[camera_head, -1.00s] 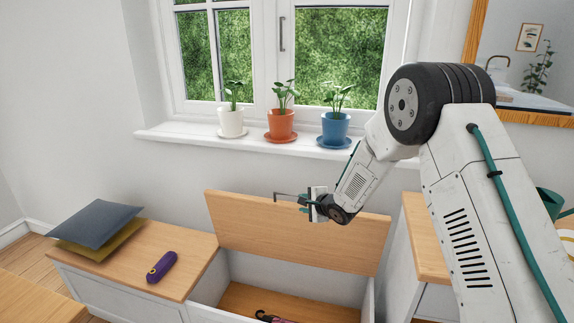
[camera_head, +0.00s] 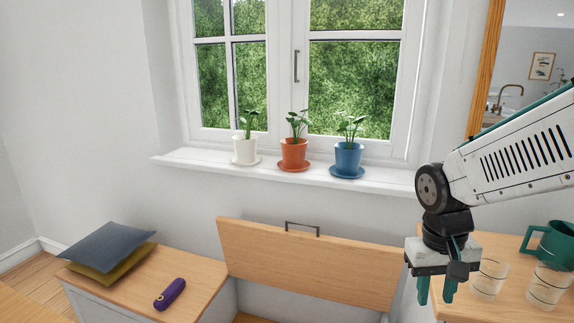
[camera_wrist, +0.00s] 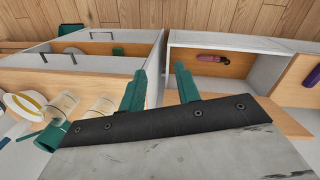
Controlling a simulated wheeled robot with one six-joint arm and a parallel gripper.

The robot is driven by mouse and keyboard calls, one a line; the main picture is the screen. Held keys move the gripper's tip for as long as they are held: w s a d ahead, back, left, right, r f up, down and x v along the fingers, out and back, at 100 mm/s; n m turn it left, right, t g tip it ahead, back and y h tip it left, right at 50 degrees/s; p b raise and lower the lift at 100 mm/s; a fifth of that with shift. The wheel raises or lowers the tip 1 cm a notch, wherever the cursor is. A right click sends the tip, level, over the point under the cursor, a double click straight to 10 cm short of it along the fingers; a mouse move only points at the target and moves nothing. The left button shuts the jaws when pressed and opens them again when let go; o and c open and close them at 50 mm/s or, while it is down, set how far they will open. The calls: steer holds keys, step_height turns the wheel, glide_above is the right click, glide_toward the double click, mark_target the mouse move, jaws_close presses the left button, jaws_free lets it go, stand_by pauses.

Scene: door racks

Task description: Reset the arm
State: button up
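My gripper (camera_head: 435,290) hangs at the right in the head view, with its two green fingers pointing down. It is left of the glasses and the green mug. The wrist view shows the fingers (camera_wrist: 158,85) apart with nothing between them. The arm reaches in from the right edge of the head view.
The wooden bench lid (camera_head: 310,262) stands raised; a pink item (camera_wrist: 213,57) lies inside the bench. Potted plants (camera_head: 293,152) line the sill. A purple cylinder (camera_head: 170,293) lies beside cushions (camera_head: 108,245).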

steer(key=s+r+t, duration=0.1)
steer(key=s+r, duration=0.2)
steer(key=s, duration=0.4)
steer(key=s+r+y, duration=0.1)
steer(key=s+r, duration=0.3)
steer(key=s, duration=0.3)
steer(key=shift+r+n+t, duration=0.3)
steer(key=shift+t, duration=0.1)
steer(key=shift+s+a, duration=0.1)
